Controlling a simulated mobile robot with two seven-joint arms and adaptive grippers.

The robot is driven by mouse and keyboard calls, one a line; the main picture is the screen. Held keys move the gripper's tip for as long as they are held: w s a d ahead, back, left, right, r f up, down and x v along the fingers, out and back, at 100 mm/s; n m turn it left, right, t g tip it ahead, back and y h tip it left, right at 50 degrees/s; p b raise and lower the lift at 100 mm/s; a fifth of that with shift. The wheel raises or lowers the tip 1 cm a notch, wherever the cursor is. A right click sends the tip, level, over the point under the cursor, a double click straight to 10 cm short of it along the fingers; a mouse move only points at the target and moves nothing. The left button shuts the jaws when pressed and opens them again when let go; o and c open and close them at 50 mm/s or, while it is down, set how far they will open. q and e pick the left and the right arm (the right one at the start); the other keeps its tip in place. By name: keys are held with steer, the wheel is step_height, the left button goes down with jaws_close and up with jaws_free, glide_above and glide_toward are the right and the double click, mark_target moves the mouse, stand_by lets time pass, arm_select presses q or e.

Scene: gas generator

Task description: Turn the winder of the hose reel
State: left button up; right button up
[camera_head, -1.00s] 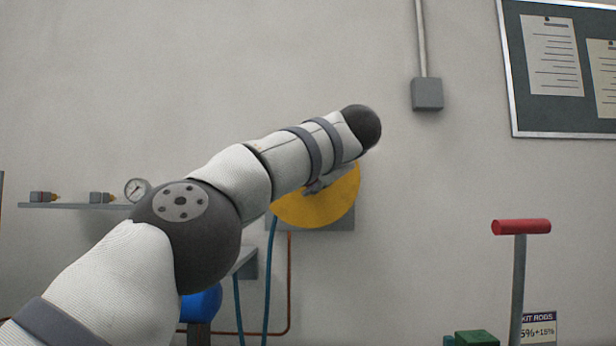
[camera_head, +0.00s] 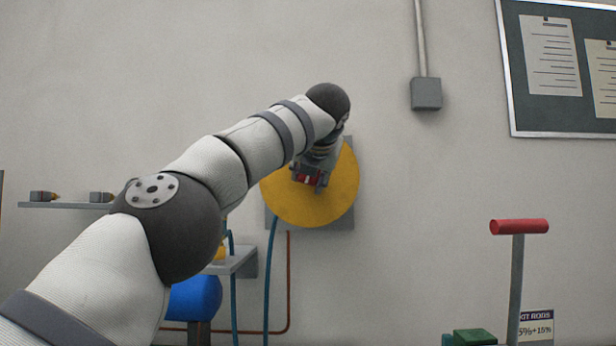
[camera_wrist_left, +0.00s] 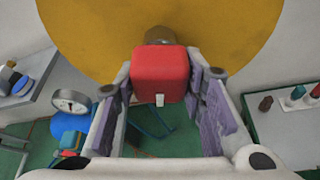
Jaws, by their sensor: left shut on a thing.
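The hose reel is a yellow disc (camera_head: 335,200) on a grey wall plate, partly hidden by my left arm in the head view. It fills the top of the left wrist view (camera_wrist_left: 95,35). Its winder has a red block-like handle (camera_wrist_left: 160,75), which stands out from the disc on a brownish stub. My left gripper (camera_head: 308,178) is in front of the disc. In the left wrist view its two fingers (camera_wrist_left: 162,88) are on either side of the red handle and shut on it. My right gripper is not in view.
A blue hose (camera_head: 268,290) hangs below the reel. A red T-handle (camera_head: 519,227) stands at the right. A grey box (camera_head: 426,93) is on the wall.

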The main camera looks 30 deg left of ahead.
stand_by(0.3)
arm_select(q)
steer(key=o, duration=1.1)
steer(key=shift+o, duration=0.2)
steer(key=v, duration=1.2)
